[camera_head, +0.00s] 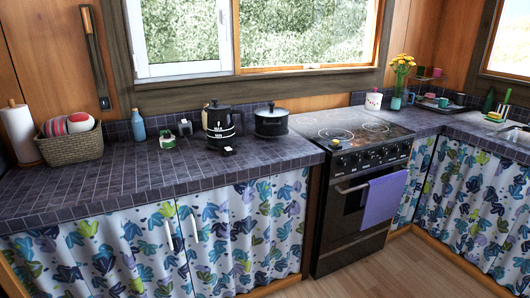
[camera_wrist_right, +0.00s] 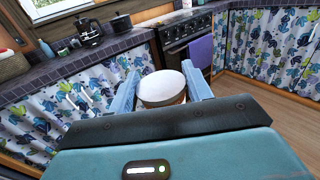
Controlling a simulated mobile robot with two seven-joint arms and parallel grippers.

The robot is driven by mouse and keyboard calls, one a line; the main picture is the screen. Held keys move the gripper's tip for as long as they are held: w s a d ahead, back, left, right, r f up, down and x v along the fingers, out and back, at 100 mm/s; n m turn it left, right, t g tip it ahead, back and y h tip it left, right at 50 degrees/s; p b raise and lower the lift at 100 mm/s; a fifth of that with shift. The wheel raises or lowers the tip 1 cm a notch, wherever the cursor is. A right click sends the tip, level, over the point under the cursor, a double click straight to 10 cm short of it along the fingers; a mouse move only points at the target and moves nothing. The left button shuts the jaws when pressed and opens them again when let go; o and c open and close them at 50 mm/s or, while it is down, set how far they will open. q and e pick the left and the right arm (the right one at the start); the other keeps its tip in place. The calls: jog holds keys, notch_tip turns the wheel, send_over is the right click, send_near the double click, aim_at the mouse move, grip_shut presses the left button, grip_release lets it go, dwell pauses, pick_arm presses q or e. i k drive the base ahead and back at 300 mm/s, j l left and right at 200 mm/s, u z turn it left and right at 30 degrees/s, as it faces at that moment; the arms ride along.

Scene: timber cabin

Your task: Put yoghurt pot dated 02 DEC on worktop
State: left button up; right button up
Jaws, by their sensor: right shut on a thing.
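My right gripper (camera_wrist_right: 160,72) is shut on a pot (camera_wrist_right: 162,88) with a rounded white top, held between its two pale blue fingers. No date shows on the pot; its lower part is mostly hidden by the gripper body. The dark tiled worktop (camera_head: 250,166) runs along the wall under the window in the head view. It also shows in the right wrist view (camera_wrist_right: 65,68), beyond the held pot. Neither gripper shows in the head view.
On the worktop stand a basket (camera_head: 72,147), a blue bottle (camera_head: 138,126), a black kettle (camera_head: 222,122) and a dark pot (camera_head: 271,121). The stove (camera_head: 350,150) is to their right. The front strip of worktop left of the kettle is clear.

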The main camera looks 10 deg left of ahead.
aim_at(86, 186)
jog(key=i+j+u, duration=0.1)
jog(key=i+u, duration=0.15)
jog(key=u, duration=0.15)
jog(key=i+u, duration=0.6)
jog(key=u, duration=0.15)
jog(key=i+j+u, duration=0.1)
jog(key=i+u, duration=0.6)
jog(key=i, duration=0.2)
jog(key=i+l+u, duration=0.15)
jog(key=i+u, duration=0.2)
jog(key=i, duration=0.05)
